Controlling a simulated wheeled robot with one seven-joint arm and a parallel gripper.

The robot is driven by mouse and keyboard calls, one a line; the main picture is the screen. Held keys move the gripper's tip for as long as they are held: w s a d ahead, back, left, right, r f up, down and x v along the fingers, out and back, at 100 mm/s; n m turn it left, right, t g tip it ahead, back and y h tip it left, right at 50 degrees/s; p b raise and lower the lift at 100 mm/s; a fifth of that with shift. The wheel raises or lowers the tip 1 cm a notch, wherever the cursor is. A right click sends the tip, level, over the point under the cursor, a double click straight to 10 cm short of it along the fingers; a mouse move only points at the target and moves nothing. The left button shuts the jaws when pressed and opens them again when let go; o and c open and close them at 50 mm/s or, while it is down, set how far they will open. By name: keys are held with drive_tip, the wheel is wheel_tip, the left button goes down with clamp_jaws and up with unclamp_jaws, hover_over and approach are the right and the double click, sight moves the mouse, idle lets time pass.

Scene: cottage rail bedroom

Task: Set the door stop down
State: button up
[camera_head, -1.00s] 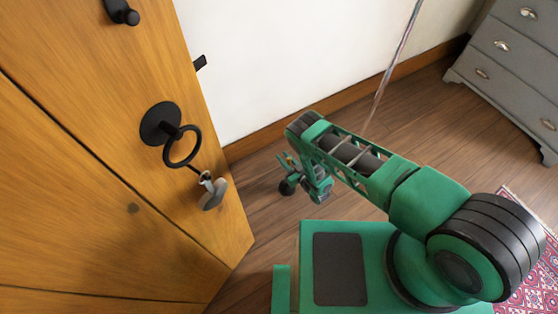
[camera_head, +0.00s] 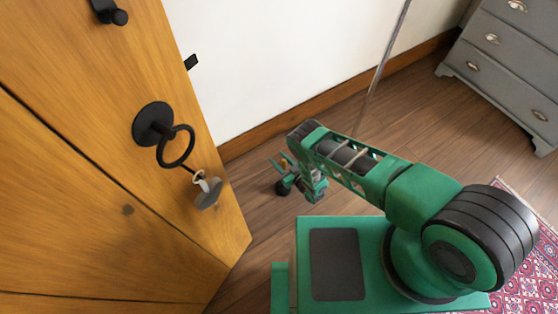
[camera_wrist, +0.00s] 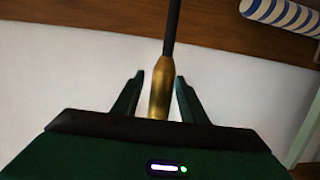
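The door stop shows in the wrist view as a brass handle (camera_wrist: 160,90) with a thin dark rod running up from it. In the head view it is small, with a dark rounded end (camera_head: 282,188) low by the floor; whether it touches the floor I cannot tell. My gripper (camera_wrist: 160,80) has its two green fingers close on both sides of the brass part, and the handle stands between them. A narrow gap seems to show at the left finger. In the head view my gripper (camera_head: 288,170) hangs beyond my base, near the door's edge.
A white wall (camera_head: 280,60) is behind. A grey drawer chest (camera_head: 505,65) and patterned rug (camera_head: 520,275) are right. A striped roll (camera_wrist: 280,13) shows in the wrist view.

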drive_tip(key=shift+r, duration=0.1)
drive_tip(key=v, duration=1.2)
idle(0.4)
